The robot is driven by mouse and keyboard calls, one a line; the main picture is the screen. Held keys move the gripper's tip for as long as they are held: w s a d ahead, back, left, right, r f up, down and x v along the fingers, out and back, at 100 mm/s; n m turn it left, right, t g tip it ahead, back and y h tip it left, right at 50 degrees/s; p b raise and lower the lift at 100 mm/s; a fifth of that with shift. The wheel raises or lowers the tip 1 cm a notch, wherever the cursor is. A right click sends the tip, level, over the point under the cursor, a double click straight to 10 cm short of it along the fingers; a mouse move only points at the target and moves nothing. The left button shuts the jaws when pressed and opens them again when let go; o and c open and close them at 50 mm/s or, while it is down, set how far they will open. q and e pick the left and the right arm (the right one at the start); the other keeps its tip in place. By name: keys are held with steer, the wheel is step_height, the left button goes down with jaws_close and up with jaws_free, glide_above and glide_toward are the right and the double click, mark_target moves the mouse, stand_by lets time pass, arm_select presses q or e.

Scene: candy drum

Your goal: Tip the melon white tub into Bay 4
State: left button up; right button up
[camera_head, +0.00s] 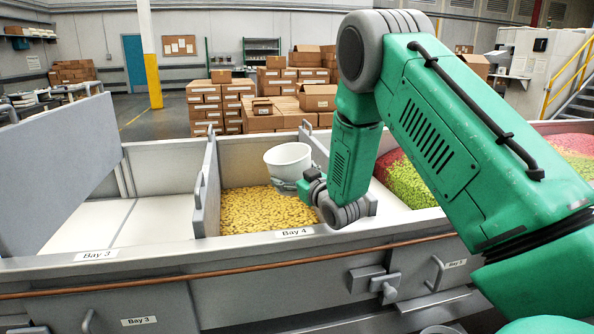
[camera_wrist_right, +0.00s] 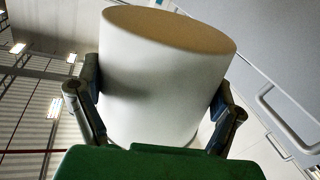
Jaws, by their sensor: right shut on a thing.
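The white tub (camera_head: 288,156) is held over Bay 4 (camera_head: 260,210), close to upright with its open rim up in the head view. Its inside looks pale there, and its bottom is hidden. Bay 4 holds a bed of yellow candy, with its label (camera_head: 293,232) on the front edge. My right gripper (camera_head: 285,187) is shut on the tub, coming from the right. In the wrist view its two fingers press on either side of the tub wall (camera_wrist_right: 155,85), and a tan round end (camera_wrist_right: 170,28) shows. My left gripper is out of view.
Bay 3 (camera_head: 150,218) at left shows a bare white floor, with a raised grey panel (camera_head: 60,170) beside it. A grey divider (camera_head: 208,190) separates it from Bay 4. Stacked cardboard boxes (camera_head: 265,115) stand behind.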

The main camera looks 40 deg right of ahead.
steer(key=shift+f+m, duration=0.15)
steer(key=shift+m, duration=0.25)
steer(key=shift+d+f, duration=0.1)
steer(key=shift+d, duration=0.3)
steer(key=r, duration=0.1)
steer(key=r+p, duration=0.2)
steer(key=shift+a+r, duration=0.2)
steer(key=shift+a, duration=0.1)
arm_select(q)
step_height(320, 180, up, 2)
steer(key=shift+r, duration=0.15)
arm_select(e)
steer(key=shift+a+f, duration=0.1)
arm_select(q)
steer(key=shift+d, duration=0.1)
